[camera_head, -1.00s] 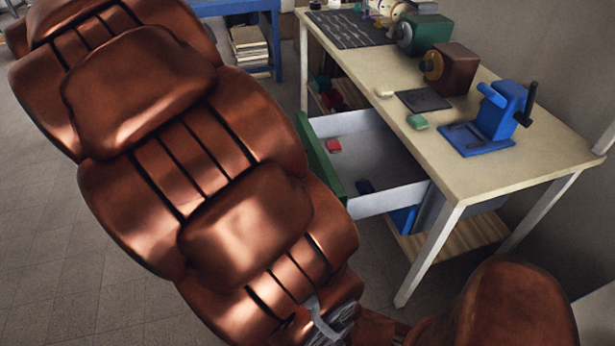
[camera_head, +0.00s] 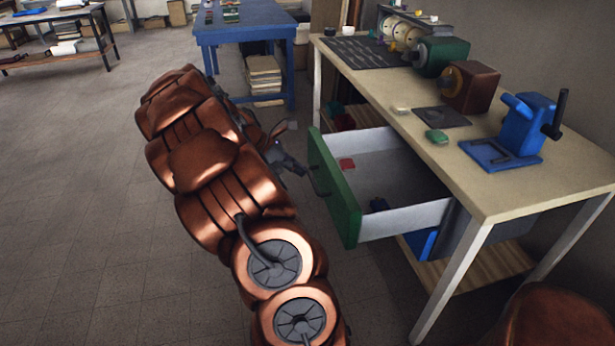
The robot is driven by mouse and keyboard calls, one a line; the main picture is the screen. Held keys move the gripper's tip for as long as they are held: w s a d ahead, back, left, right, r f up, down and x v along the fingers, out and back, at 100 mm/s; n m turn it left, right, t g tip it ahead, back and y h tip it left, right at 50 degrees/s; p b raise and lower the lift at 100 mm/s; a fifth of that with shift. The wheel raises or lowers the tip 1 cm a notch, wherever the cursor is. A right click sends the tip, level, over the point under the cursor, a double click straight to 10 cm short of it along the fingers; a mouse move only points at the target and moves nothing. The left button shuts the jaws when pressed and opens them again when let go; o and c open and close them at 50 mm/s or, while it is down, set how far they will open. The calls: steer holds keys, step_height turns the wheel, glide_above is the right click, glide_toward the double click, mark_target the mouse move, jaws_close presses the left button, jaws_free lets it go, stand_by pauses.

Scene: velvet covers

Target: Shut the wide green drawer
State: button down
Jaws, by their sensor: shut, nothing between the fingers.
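The wide green drawer (camera_head: 336,192) stands pulled out from under the workbench, its green front facing left and its pale inside showing. A dark handle (camera_head: 318,184) seems to stick out from the front. My gripper (camera_head: 300,171) is shut and empty, just left of the drawer front near the handle. I cannot tell whether it touches. My copper-coloured arm hides the floor to its left.
The cream workbench (camera_head: 480,190) carries a blue press (camera_head: 524,130), a brown machine (camera_head: 470,86) and a green machine (camera_head: 441,56). A wooden lower shelf (camera_head: 480,266) is under it. A blue table (camera_head: 243,24) stands behind. The floor (camera_head: 80,200) at left is clear.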

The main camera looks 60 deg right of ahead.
mark_target(329, 188)
steer(key=x, duration=0.9)
steer(key=shift+b, duration=0.3)
